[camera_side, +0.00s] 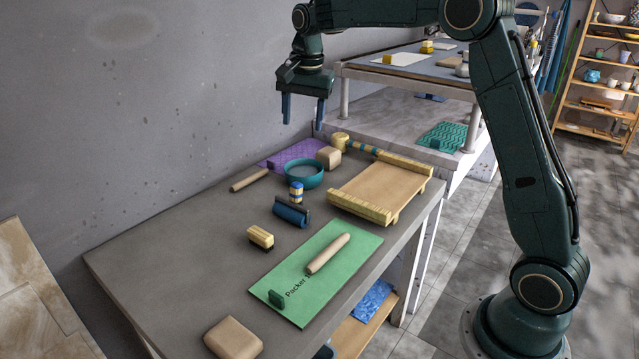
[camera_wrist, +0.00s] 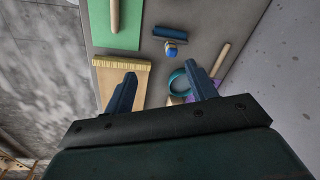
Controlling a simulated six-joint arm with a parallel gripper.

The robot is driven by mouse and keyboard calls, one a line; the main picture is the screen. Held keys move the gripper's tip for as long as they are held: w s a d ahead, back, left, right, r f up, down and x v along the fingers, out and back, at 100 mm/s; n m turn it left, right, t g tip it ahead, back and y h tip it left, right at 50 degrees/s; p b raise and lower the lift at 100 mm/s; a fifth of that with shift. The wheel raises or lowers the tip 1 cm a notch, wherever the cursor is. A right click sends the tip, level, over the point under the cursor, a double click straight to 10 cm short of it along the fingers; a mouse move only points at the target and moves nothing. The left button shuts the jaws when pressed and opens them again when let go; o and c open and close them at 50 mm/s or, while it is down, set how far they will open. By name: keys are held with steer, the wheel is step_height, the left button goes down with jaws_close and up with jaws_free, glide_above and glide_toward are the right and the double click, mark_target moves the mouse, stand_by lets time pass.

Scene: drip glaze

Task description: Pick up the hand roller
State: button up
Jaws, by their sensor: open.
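The hand roller (camera_side: 291,213) has a dark blue cylinder and a short blue-and-yellow striped handle that stands up beside it. It rests on the grey table between the teal bowl and the green mat. In the wrist view the hand roller (camera_wrist: 170,33) lies beyond my fingertips, with its handle end toward me. My gripper (camera_side: 303,124) is open and empty, high above the far part of the table. Its two blue fingers also show in the wrist view (camera_wrist: 160,72), spread apart with nothing between them.
A teal bowl (camera_side: 303,174) stands close behind the roller, and a wooden board (camera_side: 380,188) lies to its right. A yellow block (camera_side: 260,237) is at its front left. A green mat (camera_side: 335,250) carries a wooden rolling pin (camera_side: 328,254). The table's left part is clear.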

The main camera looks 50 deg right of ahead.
mark_target(294, 184)
steer(key=w+d+f+m+g, duration=0.1)
steer(key=w+d+f+m, duration=0.3)
steer(key=w+f, duration=0.4)
step_height(294, 184, down, 4)
steer(key=shift+d+r+m+g, duration=0.15)
steer(key=shift+d+m+g, duration=0.2)
steer(key=shift+d, duration=0.35)
steer(key=shift+w, duration=0.1)
steer(key=shift+f, duration=4.3)
steer(key=shift+a+f, duration=0.2)
steer(key=shift+f, duration=2.4)
steer(key=shift+r, duration=0.1)
jaws_close()
